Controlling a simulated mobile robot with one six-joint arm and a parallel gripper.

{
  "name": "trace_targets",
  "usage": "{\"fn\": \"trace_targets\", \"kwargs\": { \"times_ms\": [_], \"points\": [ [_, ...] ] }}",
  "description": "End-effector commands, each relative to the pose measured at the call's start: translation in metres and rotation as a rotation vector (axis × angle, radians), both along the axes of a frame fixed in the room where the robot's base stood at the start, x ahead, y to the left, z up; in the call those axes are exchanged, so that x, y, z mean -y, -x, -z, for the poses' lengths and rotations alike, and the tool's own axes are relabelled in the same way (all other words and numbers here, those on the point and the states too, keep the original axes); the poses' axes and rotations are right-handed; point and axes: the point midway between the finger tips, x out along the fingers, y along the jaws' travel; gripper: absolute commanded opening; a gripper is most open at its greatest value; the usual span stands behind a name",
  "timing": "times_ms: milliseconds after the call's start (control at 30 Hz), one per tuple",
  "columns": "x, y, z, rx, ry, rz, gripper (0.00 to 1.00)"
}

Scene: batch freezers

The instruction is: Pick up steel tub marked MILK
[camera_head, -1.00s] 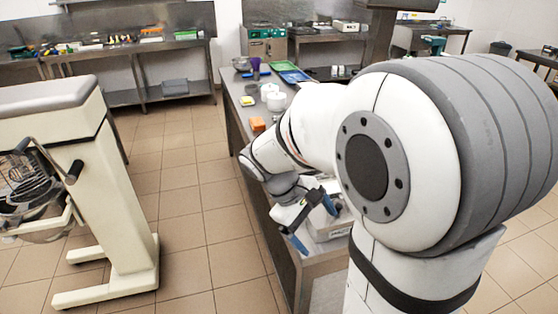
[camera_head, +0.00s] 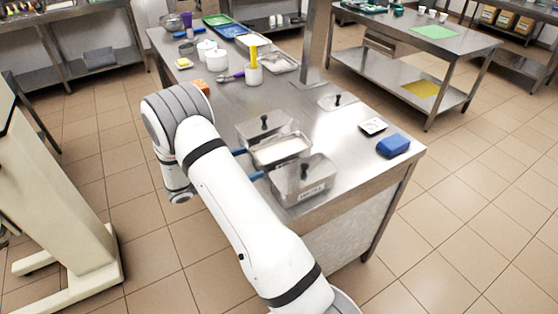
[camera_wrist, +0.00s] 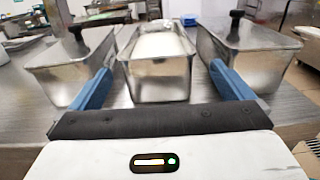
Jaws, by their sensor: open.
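Three steel tubs stand side by side on the steel counter. The middle tub (camera_head: 281,153) is open and holds something white; it is straight ahead in the wrist view (camera_wrist: 158,82). A lidded tub with a black knob stands on each side: the far tub (camera_head: 262,128), at left in the wrist view (camera_wrist: 50,82), and the near tub (camera_head: 302,184), at right there (camera_wrist: 262,68). The near tub's label is too blurred to read; I see no legible MILK mark. My gripper (camera_head: 248,164) is open and empty, its blue fingers spread wider than the middle tub at its near end (camera_wrist: 160,72).
A loose lid (camera_head: 337,102), a small scale (camera_head: 373,126) and a blue cloth (camera_head: 393,146) lie beyond the tubs. White containers (camera_head: 216,60), a utensil pot (camera_head: 253,75) and trays (camera_head: 248,32) stand farther back. A steel post (camera_head: 315,45) rises from the counter.

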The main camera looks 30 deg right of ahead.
Motion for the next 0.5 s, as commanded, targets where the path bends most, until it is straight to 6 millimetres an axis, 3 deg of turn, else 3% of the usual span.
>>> {"fn": "trace_targets", "kwargs": {
  "times_ms": [167, 500],
  "points": [
    [0.007, 0.0, 0.003, 0.0, -0.001, -0.004, 1.0],
    [0.049, -0.003, -0.003, -0.001, -0.001, -0.007, 1.0]
  ]
}}
